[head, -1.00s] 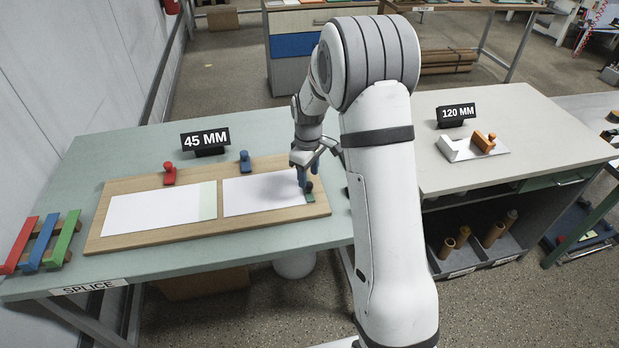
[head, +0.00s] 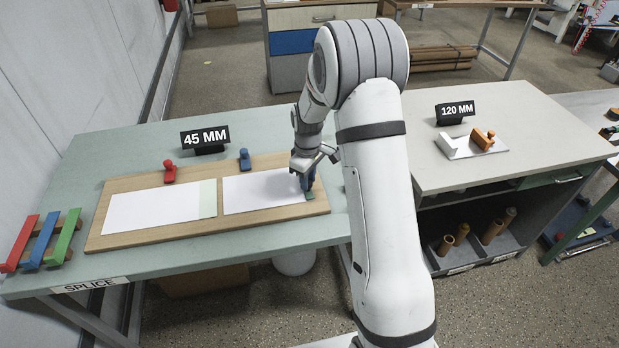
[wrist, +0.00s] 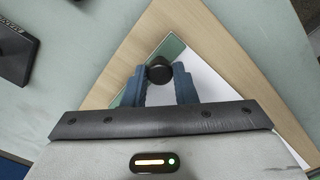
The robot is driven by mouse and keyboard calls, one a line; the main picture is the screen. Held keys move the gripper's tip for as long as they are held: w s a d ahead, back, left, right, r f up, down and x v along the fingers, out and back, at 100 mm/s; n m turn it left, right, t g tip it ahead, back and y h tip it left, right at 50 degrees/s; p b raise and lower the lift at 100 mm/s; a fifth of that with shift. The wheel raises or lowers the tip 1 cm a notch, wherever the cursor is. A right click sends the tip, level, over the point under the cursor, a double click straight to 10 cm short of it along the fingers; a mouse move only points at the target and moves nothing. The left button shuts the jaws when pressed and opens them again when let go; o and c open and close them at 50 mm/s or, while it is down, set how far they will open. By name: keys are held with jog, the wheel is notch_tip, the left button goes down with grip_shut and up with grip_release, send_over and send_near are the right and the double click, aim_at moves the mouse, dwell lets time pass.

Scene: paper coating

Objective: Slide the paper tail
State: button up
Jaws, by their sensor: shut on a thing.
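Two white paper sheets lie on a wooden board on the green table. The left sheet (head: 150,209) has a pale green strip (head: 208,198) along its right edge. The right sheet (head: 250,193) lies apart from it, with a narrow strip of board between them. My gripper (head: 305,181) is over the right end of the right sheet. In the wrist view its blue fingers (wrist: 159,84) are shut on a black round knob (wrist: 160,70). A green tab (head: 309,195) shows below the fingers at the sheet's right end; it also shows in the wrist view (wrist: 172,47).
The wooden board (head: 190,234) carries a red clamp (head: 169,172) and a blue clamp (head: 245,159) at its back edge. A 45 MM sign (head: 205,139) stands behind. Coloured bars (head: 45,240) lie at the left. A tray (head: 460,149) rests on the right-hand table.

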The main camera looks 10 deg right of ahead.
grip_shut()
jog(key=shift+a+b, duration=0.2)
jog(key=shift+b, duration=0.35)
jog(key=o, duration=0.8)
grip_release()
jog(key=shift+r, duration=0.15)
notch_tip(320, 180, up, 8)
jog(key=shift+f+b, duration=0.2)
jog(key=shift+b, duration=0.25)
